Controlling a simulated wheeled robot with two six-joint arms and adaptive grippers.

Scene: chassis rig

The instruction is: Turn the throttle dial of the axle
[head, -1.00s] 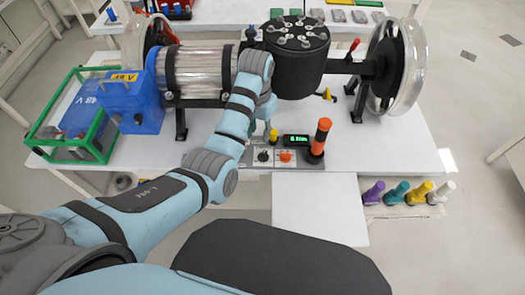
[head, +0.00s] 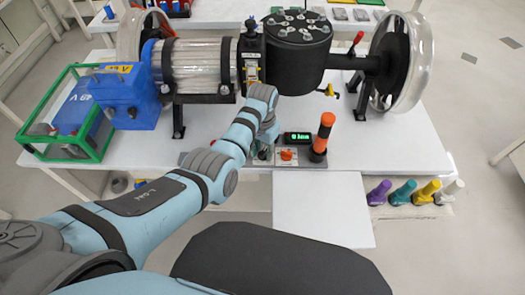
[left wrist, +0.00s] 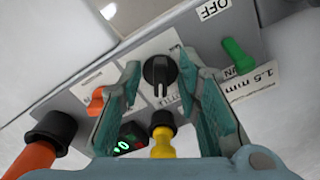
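The black dial (left wrist: 160,70), which I take as the throttle dial, sits on the grey control panel (left wrist: 75,97) in the left wrist view. My left gripper (left wrist: 159,78) is open, with a teal finger on each side of the dial; I cannot tell whether they touch it. In the head view my left gripper (head: 266,138) is low over the left part of the panel (head: 314,163) and hides the dial. The axle (head: 200,65) lies across the bench behind it. My right gripper is not in view.
An orange knob (head: 287,154), a lit green display (head: 298,137) and an orange-black handle (head: 322,132) stand right of the gripper. A blue box (head: 130,95) is left.

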